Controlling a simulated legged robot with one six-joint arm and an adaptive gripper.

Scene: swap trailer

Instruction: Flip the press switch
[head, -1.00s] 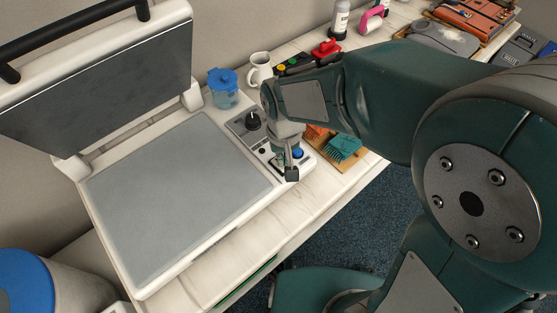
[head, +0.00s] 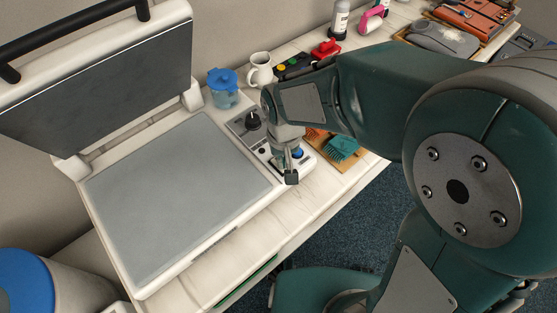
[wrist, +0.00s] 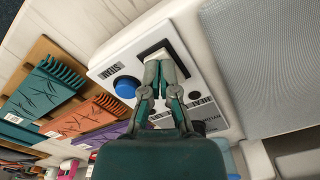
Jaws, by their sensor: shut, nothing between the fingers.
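The press (head: 110,260) stands open on the bench, with its lid (head: 110,75) raised and its flat grey plate bare. Its control panel (head: 238,124) is at the plate's right side. In the wrist view, a pale rocker switch (wrist: 158,50) in a black frame shows on the panel (wrist: 105,62), beside a blue round button (wrist: 126,87). My gripper (wrist: 164,63) is shut and empty, with its fingertips over one end of the switch. I cannot tell whether they touch it. In the head view my gripper (head: 291,178) covers the switch.
A black knob (head: 252,121), a blue-lidded jug (head: 223,88) and a white mug (head: 260,69) are near the panel. The bench's front strip (head: 250,243) is clear.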

